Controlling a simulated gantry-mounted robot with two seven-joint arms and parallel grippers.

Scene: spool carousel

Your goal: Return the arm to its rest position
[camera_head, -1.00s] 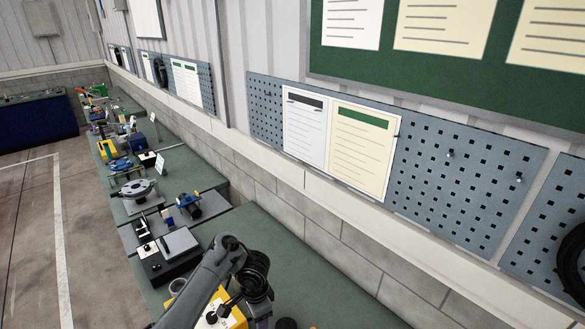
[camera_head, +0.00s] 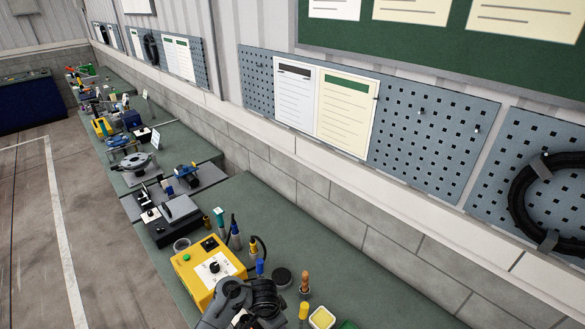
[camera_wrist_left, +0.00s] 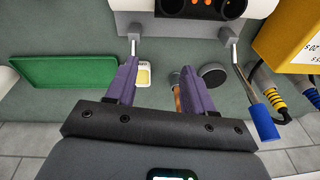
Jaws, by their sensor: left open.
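The arm is mine; its dark grey links (camera_head: 240,302) show at the bottom edge of the head view, in front of a yellow control box (camera_head: 210,268). The left gripper (camera_wrist_left: 160,70) shows in the wrist view as two purple fingers, spread apart and open. Nothing is held between them. Beyond the fingers are a yellow sponge in a white dish (camera_wrist_left: 143,75) and a wooden-handled tool (camera_wrist_left: 176,96), partly hidden by the right-hand finger. The gripper's tips are not distinguishable in the head view. My right gripper is not in view.
A green tray (camera_wrist_left: 62,72), a dark round lid (camera_wrist_left: 213,75) and a blue-handled tool (camera_wrist_left: 264,122) lie around the gripper. A white fixture with a black panel (camera_wrist_left: 200,10) is at the top edge. In the head view, the green bench (camera_head: 360,275) is clear towards the wall.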

